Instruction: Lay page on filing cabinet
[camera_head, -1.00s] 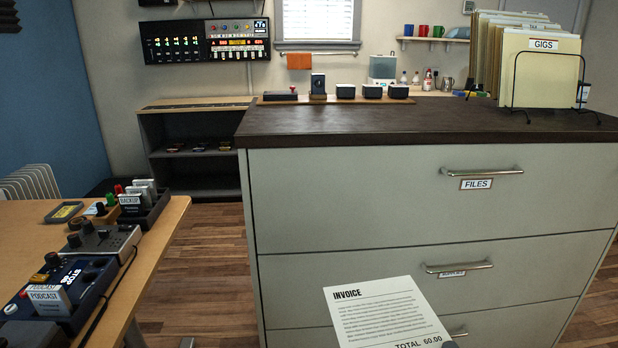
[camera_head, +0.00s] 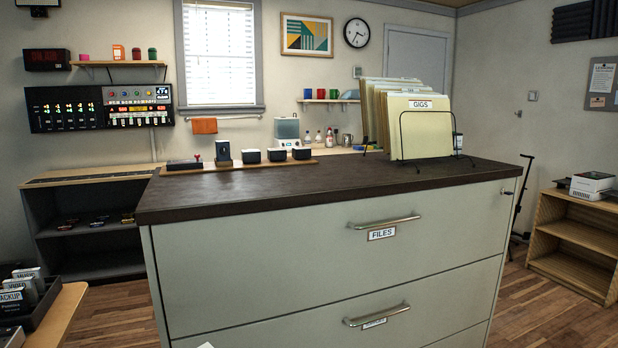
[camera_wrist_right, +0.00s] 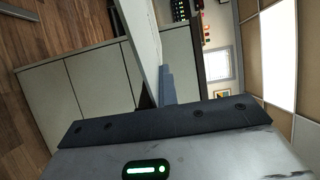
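The page is nearly out of the head view, where only a small white tip (camera_head: 206,345) shows at the bottom edge. In the right wrist view the page (camera_wrist_right: 142,38) is seen almost edge-on, reaching out from my right gripper (camera_wrist_right: 158,88), which is shut on it. The filing cabinet (camera_head: 300,265) stands ahead, pale grey with labelled drawers and a dark top (camera_head: 290,184). Its drawer fronts also show, turned sideways, in the right wrist view (camera_wrist_right: 100,80), beyond the page. My left gripper is not in view.
On the cabinet's top, a wire rack of folders (camera_head: 420,125) stands at the back right. A wooden strip (camera_head: 240,163) with small devices shows along the back edge. The front and middle of the top are clear. A wooden desk (camera_head: 62,315) is at the lower left.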

